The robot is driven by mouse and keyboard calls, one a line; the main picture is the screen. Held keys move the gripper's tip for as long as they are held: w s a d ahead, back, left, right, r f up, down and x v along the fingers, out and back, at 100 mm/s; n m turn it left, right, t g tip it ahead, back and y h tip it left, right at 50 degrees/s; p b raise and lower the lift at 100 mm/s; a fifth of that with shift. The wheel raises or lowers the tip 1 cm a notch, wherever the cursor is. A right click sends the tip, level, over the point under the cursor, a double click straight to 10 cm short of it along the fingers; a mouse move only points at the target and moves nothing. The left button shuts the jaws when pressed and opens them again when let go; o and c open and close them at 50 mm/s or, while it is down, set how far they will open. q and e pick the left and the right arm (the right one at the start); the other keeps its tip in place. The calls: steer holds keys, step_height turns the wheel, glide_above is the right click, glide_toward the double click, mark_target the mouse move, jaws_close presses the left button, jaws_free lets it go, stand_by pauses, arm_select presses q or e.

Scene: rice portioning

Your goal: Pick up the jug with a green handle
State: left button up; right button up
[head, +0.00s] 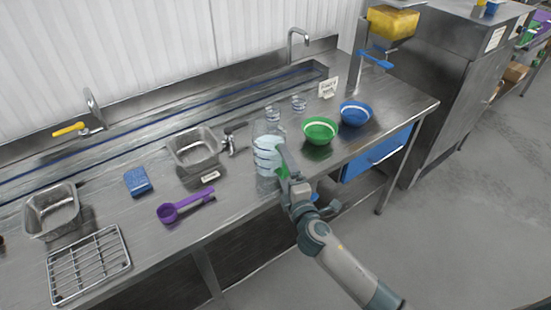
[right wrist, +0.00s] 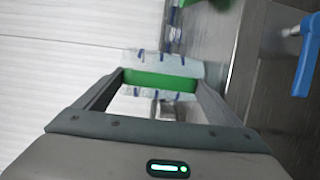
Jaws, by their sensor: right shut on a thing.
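The clear jug (head: 266,152) with blue markings is near the front edge of the steel counter, upright in the head view. Its green handle (head: 282,173) faces my right gripper (head: 285,163). My right gripper is shut on this handle. In the right wrist view the green handle (right wrist: 160,82) lies between the fingers, with part of the clear jug (right wrist: 150,62) beyond it. I cannot tell whether the jug's base touches the counter. My left gripper is not in view.
A green bowl (head: 320,131) and a blue bowl (head: 355,113) stand right of the jug. A small clear cup (head: 298,104) and a white sign (head: 328,88) are behind. A steel pan (head: 195,150), purple scoop (head: 184,205), blue sponge (head: 138,181) and wire rack (head: 89,265) lie left.

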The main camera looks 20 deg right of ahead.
steer(key=shift+r, duration=0.35)
steer(key=shift+r, duration=1.8)
steer(key=d+r+b, duration=0.1)
steer(key=d+r, duration=0.2)
steer(key=d, duration=0.2)
steer(key=s+d+r+b, duration=0.1)
steer(key=d+r+b, duration=0.1)
steer(key=d, duration=0.4)
steer(key=shift+d+r, duration=0.25)
steer(key=shift+r, duration=0.65)
steer(key=shift+s+d+r, duration=0.1)
steer(key=s+a+f+b, duration=0.4)
steer(key=s+a, duration=0.6)
steer(key=shift+a, duration=0.35)
